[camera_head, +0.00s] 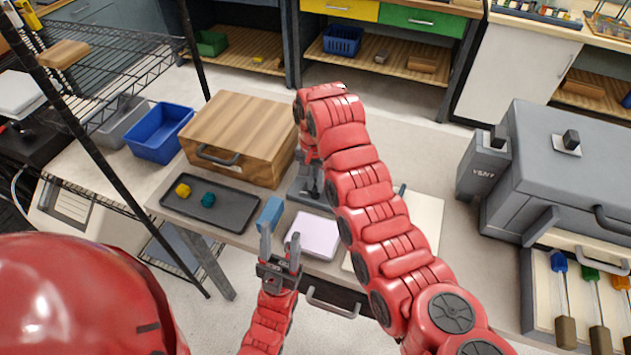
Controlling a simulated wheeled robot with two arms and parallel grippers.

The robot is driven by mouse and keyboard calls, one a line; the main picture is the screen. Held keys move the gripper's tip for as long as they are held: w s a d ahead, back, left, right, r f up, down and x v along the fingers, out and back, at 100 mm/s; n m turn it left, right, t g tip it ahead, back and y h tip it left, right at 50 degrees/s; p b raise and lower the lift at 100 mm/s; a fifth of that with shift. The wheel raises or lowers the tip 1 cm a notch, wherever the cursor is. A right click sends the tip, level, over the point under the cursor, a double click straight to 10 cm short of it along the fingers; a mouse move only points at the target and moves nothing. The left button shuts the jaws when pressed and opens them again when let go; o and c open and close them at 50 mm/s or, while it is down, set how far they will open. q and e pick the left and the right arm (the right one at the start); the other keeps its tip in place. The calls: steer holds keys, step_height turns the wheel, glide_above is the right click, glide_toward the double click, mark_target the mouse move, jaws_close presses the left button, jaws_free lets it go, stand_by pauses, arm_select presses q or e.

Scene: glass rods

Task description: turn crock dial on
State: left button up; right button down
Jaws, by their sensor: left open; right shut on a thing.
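No crock or dial can be made out for certain. A large grey lidded box-like appliance (550,170) stands on the counter at the right, with a dark grey knob on top and a curved front handle. My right gripper (313,182) points down beside the wooden box and is partly hidden by its own red arm. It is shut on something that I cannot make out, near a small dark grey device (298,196). My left gripper (280,243) is open at the counter's front edge. A blue block (270,214) lies just beyond its fingertips.
A wooden box (245,130) with a dark handle stands behind a black tray (235,215) holding yellow and teal lumps. A pale lilac pad (312,238) lies near the front edge. A blue bin (160,132) is at left.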

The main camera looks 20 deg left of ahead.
mark_target(315, 187)
steer(key=c, duration=0.9)
jaws_free()
step_height(315, 187, up, 4)
steer(key=shift+w+p, duration=0.15)
steer(key=shift+p, duration=0.35)
steer(key=shift+r+b, duration=0.55)
steer(key=shift+r, duration=6.2)
